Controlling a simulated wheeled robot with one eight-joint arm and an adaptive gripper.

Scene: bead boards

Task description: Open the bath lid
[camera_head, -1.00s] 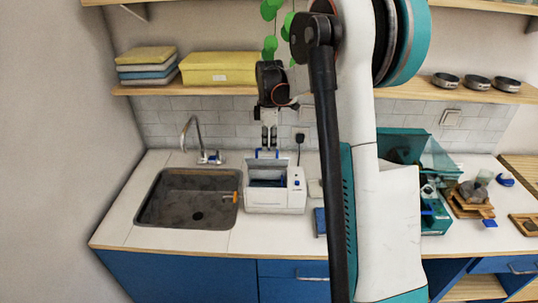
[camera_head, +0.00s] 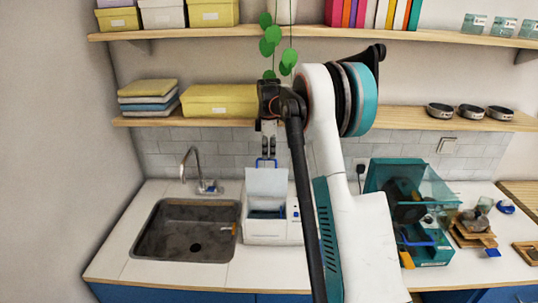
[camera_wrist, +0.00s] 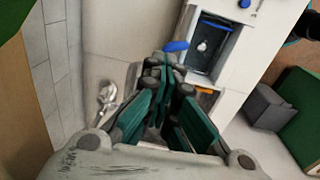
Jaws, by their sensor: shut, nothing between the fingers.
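The white bath (camera_head: 270,231) stands on the counter just right of the sink. Its lid (camera_head: 267,182) stands up as a pale panel at the back of the bath, and the dark interior shows below it. The blue handle (camera_head: 266,161) is at the lid's top edge. My gripper (camera_head: 268,155) points down right at this handle. In the wrist view the blue handle (camera_wrist: 175,46) shows just beyond my shut fingers (camera_wrist: 166,75), with the bath opening (camera_wrist: 207,48) behind it. Whether the fingertips touch the handle is unclear.
A sink (camera_head: 187,231) with a tap (camera_head: 192,165) is on the left. A shelf with a yellow box (camera_head: 219,100) and folded cloths (camera_head: 149,94) is above. A teal machine (camera_head: 412,215) stands on the right. My arm hides part of the counter.

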